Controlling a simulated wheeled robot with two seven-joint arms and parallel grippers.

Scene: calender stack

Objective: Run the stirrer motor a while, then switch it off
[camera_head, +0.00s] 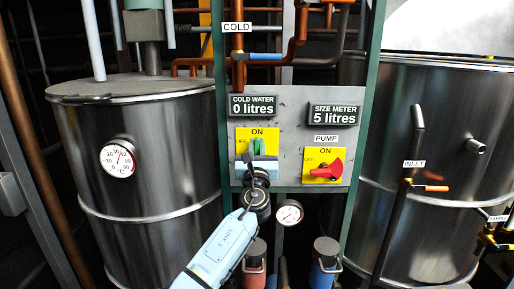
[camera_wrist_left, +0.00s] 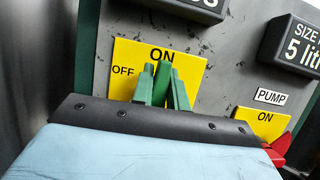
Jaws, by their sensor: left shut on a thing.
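My left gripper (camera_head: 258,150) is at the left yellow switch plate (camera_head: 243,134) on the grey panel, shut on the green switch knob (camera_wrist_left: 163,72). In the left wrist view, green finger-like pieces (camera_wrist_left: 161,92) stand close together around it. The knob appears to point up towards ON; OFF is printed to its left. My gripper body hides the plate's lower part. The stirrer motor (camera_head: 144,26) looks like the grey-green box above the left steel tank (camera_head: 150,150); whether it turns cannot be told. My right gripper is not in view.
Right of the switch is the PUMP plate with a red knob (camera_head: 325,169). Above are displays reading 0 litres (camera_head: 254,106) and 5 litres (camera_head: 335,115). A dial gauge (camera_head: 289,213) sits below the panel. A second steel tank (camera_head: 450,130) with an inlet pipe stands right.

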